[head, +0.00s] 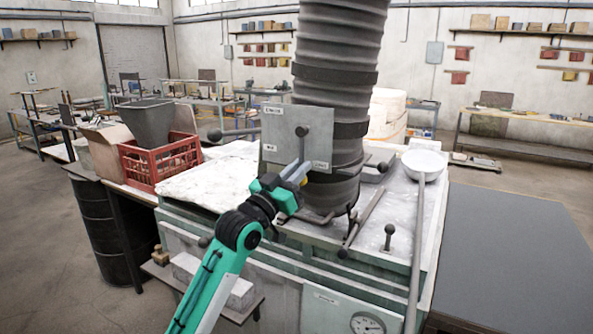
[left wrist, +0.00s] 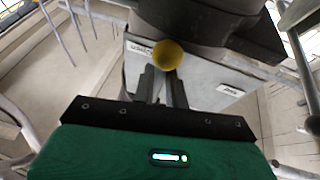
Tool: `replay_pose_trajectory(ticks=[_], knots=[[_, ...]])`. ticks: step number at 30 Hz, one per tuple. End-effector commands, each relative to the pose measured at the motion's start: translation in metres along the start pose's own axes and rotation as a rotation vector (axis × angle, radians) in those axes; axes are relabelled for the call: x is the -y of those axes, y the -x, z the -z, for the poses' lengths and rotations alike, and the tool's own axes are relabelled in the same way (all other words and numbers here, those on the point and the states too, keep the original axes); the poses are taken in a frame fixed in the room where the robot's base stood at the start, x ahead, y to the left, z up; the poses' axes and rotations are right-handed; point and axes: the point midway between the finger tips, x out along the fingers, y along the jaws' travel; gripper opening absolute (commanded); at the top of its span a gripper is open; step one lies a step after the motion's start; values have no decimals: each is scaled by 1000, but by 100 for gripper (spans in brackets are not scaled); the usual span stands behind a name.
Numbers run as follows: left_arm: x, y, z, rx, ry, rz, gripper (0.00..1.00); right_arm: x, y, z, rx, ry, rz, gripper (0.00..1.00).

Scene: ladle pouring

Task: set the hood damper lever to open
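My left gripper (head: 300,172) is at the lower part of the lever, below the knob. In the left wrist view its two dark fingers (left wrist: 163,82) point at the yellowish knob (left wrist: 167,54), with only a narrow gap between them. I cannot tell whether they grip the rod. My right gripper is not in view.
The ribbed duct (head: 338,55) rises behind the plate. A ladle with a white bowl (head: 424,163) stands at the right, and a red crate (head: 160,162) at the left. A dark flat surface (head: 510,260) lies clear at right.

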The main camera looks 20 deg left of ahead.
Motion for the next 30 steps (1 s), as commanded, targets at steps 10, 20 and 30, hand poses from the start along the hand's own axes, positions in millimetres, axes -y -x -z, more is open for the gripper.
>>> replay_pose_trajectory(ticks=[10, 20, 30], knots=[[0, 0, 0, 0, -2, 0, 33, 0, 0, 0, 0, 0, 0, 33], [0, 44, -6, 0, -5, 0, 33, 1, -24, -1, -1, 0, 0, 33], [0, 117, -4, 1, -4, 0, 33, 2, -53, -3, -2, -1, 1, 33]])
